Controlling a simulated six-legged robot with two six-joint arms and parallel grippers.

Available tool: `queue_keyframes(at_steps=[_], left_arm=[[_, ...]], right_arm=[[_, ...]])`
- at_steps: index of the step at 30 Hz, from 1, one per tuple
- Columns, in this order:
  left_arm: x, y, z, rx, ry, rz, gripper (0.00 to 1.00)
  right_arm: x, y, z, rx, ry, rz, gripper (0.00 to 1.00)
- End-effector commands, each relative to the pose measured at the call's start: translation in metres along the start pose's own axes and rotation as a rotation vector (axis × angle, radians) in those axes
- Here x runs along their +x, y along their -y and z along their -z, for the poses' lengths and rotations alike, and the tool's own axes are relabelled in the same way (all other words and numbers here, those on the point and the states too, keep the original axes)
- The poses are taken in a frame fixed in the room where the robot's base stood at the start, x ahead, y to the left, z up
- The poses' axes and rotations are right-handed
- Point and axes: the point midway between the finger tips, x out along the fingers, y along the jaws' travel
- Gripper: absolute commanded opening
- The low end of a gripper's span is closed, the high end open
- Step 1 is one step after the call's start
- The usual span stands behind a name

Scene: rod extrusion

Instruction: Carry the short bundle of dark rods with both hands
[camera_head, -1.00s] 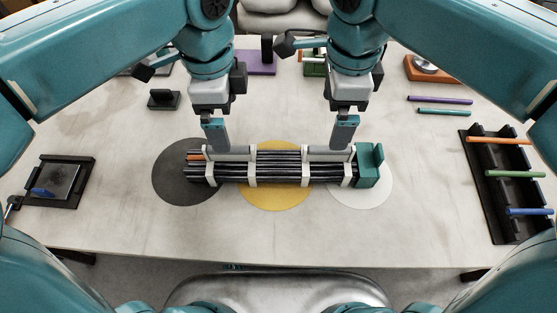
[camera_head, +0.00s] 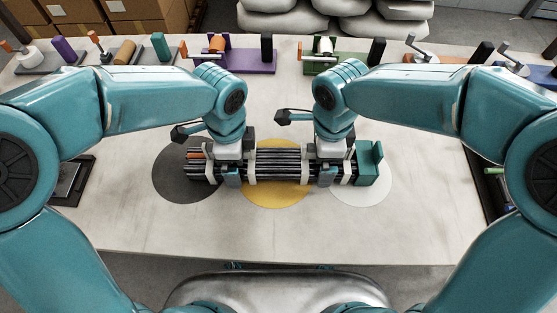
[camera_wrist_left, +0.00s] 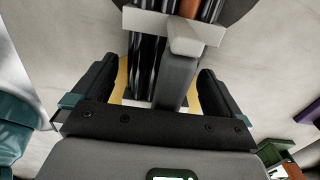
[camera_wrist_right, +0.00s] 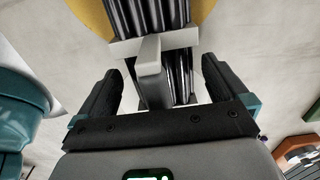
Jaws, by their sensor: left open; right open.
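The bundle of dark rods (camera_head: 277,163) lies across the middle of the table, held by pale bands, with a green block (camera_head: 368,166) at its right end. Grey handle bars sit on top of it. My left gripper (camera_head: 232,176) is down at the left part of the bundle; in the left wrist view its open fingers (camera_wrist_left: 155,95) stand on either side of a grey handle (camera_wrist_left: 178,75). My right gripper (camera_head: 326,174) is at the right part; in the right wrist view its open fingers (camera_wrist_right: 163,95) stand on either side of the other handle (camera_wrist_right: 150,72). The bundle's middle shows between the grippers.
Dark grey, yellow (camera_head: 277,200) and white (camera_head: 362,195) discs lie under the bundle. A black tray (camera_head: 72,180) is at the left, partly behind my arm. Purple (camera_head: 248,62) and green (camera_head: 322,66) stations stand at the back. The table's front is clear.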

Motion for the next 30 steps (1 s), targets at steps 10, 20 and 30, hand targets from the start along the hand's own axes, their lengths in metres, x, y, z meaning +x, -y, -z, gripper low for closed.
queue_keyframes(at_steps=[10,20,30], left_arm=[[0.0026,0.0001,0.0,0.0,-0.001,0.0,0.94],[0.0024,0.0002,0.0,0.0,0.0,0.001,0.08],[-0.0065,0.0006,0.0001,0.0,-0.001,0.002,0.08]], right_arm=[[0.0026,-0.0001,0.0,0.0,0.0,0.0,0.94],[0.0024,0.0,0.0,0.0,0.0,0.0,0.08],[-0.0065,0.0004,-0.0001,0.001,0.001,0.002,0.08]])
